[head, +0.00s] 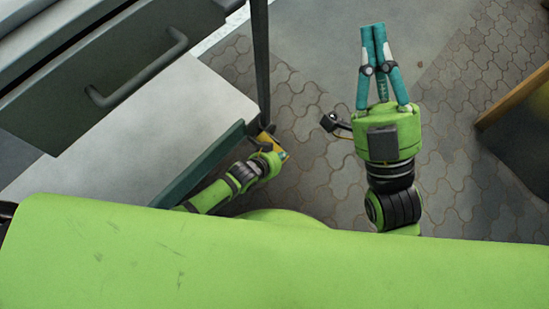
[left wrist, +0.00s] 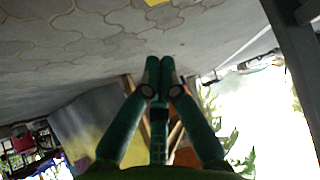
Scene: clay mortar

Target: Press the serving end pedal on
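A small yellow piece (head: 276,147) shows beside my left wrist in the head view, by the foot of a dark upright post; I cannot tell whether it is the pedal. My left gripper (left wrist: 159,63) has its teal fingers together at the tips with nothing seen between them. In the head view its arm reaches low beside the cabinet, and its fingertips cannot be made out. A yellow patch (left wrist: 156,2) shows at the top edge of the left wrist view, apart from the fingers. My right gripper (head: 374,30) is shut and empty above the paving.
A grey cabinet (head: 75,95) with a bar handle (head: 140,75) and a pale top (head: 160,125) stands at the left. The dark post (head: 261,60) rises beside it. A wooden edge (head: 512,95) is at the far right. Paved floor (head: 465,130) between is clear.

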